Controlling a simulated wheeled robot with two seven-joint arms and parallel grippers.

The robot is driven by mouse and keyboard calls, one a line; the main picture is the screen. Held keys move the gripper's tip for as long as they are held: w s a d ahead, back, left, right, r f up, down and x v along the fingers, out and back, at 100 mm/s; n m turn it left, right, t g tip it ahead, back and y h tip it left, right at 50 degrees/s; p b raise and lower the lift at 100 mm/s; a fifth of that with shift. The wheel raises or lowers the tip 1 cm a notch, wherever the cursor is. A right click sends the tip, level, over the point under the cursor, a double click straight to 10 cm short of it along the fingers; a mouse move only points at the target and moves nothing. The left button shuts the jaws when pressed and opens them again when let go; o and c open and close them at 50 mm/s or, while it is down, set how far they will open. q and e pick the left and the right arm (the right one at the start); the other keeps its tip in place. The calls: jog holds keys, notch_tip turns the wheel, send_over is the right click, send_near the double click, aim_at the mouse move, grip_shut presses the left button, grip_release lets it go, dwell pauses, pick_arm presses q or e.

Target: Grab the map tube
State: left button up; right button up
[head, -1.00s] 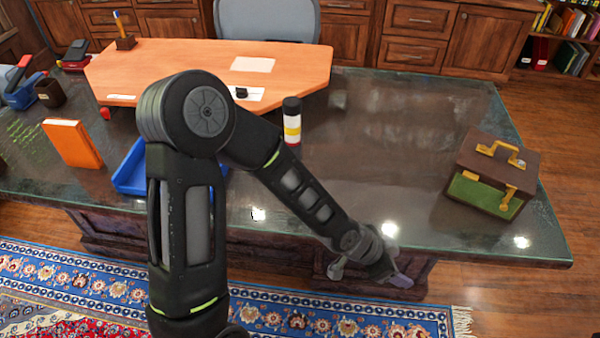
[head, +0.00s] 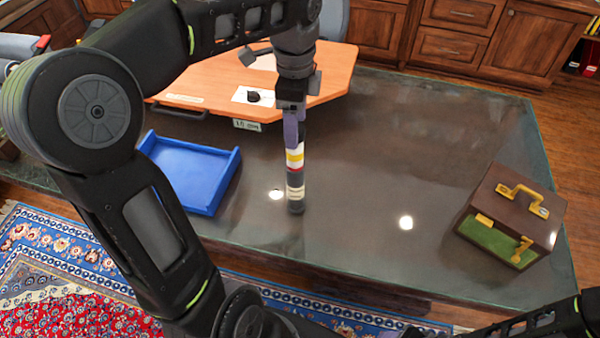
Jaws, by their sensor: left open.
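The map tube (head: 294,157) is a slim cylinder with white, yellow, red and dark bands, upright on the dark glossy desk. My left gripper (head: 293,122) is open and points down over the tube's upper end, hiding its top. I cannot tell whether its fingers touch the tube or stand around it. My right arm comes in at the lower right corner; only a sliver of its gripper (head: 410,332) shows at the bottom edge, too cut off to judge.
A blue tray (head: 207,207) lies left of the tube. A brown and green case with yellow fittings (head: 509,215) stands at the right of the desk (head: 400,130). An orange wooden top (head: 215,82) lies behind. The desk between tube and case is clear.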

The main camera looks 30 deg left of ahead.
pick_arm(q)
jog(key=shift+s+a, duration=0.1)
jog(key=shift+f, duration=1.3)
notch_tip(320, 180, down, 5)
jog(key=shift+f+p, duration=0.1)
jog(key=shift+p, duration=0.6)
jog(key=shift+c, duration=0.3)
grip_shut()
